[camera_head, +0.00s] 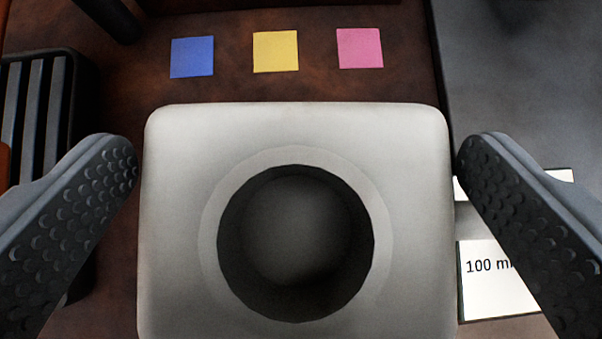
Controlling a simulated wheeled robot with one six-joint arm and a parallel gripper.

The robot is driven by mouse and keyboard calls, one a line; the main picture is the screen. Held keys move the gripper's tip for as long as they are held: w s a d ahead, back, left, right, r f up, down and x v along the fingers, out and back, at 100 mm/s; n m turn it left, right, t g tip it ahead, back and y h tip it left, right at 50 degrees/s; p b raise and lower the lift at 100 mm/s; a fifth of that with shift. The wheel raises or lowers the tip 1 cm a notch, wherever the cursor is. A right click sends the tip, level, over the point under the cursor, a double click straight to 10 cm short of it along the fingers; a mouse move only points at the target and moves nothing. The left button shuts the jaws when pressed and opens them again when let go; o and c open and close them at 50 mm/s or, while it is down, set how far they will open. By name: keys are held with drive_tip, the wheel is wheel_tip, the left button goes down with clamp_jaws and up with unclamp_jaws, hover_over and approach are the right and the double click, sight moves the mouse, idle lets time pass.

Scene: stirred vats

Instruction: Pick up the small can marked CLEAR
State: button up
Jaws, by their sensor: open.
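A pale grey container (180,200) with rounded corners and a round dark opening (295,243) in its top fills the middle of the view. No CLEAR marking shows on it, so I cannot tell whether it is the small can. My gripper (298,160) is open, with one ridged finger on each side of the container. The right finger lies close to the container's right edge in the picture. I cannot tell whether either finger touches it. The container's lower end runs out of the picture.
Blue (192,57), yellow (275,51) and pink (360,48) squares lie on the brown surface (120,85) beyond. A dark slatted object (35,100) stands at left. A white label reading "100 m" (485,285), partly hidden, is at right, by a grey surface (530,100).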

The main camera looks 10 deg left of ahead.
drive_tip(key=shift+w+a+f, duration=0.15)
drive_tip(key=shift+w+f, duration=0.25)
drive_tip(key=c, duration=0.9)
drive_tip(key=shift+r, duration=0.15)
